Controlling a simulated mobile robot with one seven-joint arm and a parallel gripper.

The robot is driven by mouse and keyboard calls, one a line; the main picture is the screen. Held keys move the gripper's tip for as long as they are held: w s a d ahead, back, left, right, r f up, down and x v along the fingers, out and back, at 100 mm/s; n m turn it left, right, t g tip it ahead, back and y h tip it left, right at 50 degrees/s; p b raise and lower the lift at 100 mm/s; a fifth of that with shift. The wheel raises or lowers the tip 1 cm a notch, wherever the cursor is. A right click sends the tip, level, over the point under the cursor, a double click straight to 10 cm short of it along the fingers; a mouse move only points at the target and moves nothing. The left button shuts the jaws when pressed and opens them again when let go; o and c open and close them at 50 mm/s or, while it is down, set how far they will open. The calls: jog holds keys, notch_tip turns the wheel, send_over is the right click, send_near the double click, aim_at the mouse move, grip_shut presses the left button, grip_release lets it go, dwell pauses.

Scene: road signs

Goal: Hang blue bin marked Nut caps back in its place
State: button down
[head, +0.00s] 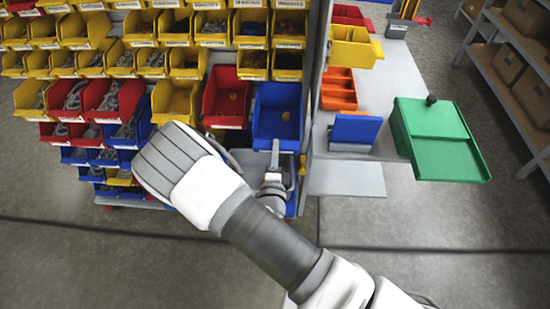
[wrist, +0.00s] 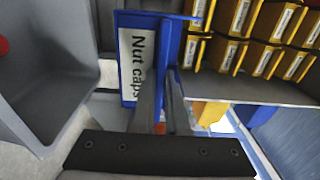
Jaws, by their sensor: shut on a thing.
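The blue bin (head: 278,114) is at the right end of the bin rack, right of a red bin, and looks empty inside. In the wrist view the blue bin (wrist: 163,22) shows its white label reading "Nut caps" (wrist: 137,62), turned sideways. My gripper (head: 275,150) is shut on the bin's front wall. The two fingers also show in the wrist view (wrist: 164,85), one on either side of the blue wall. The bin's back is hidden, so I cannot tell whether it touches the rack.
The red bin (head: 226,97) is close on the left. The rack's grey upright (head: 316,60) is close on the right. Beyond it are an orange bin (head: 338,89), another blue bin (head: 355,129) and a green container (head: 436,133). Smaller blue bins (head: 75,156) sit low left.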

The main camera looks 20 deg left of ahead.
jog(key=b, duration=0.3)
send_over(278, 133)
dwell(0.7)
dwell(0.5)
jog(key=shift+w+f, duration=0.1)
jog(key=shift+f, duration=0.9)
dwell(0.4)
dwell(0.4)
jog(key=c, duration=0.8)
grip_release()
jog(key=shift+c, duration=0.2)
jog(key=p+v, duration=0.1)
jog(key=v, duration=1.6)
jog(key=shift+s+d, duration=0.1)
jog(key=shift+s, duration=0.1)
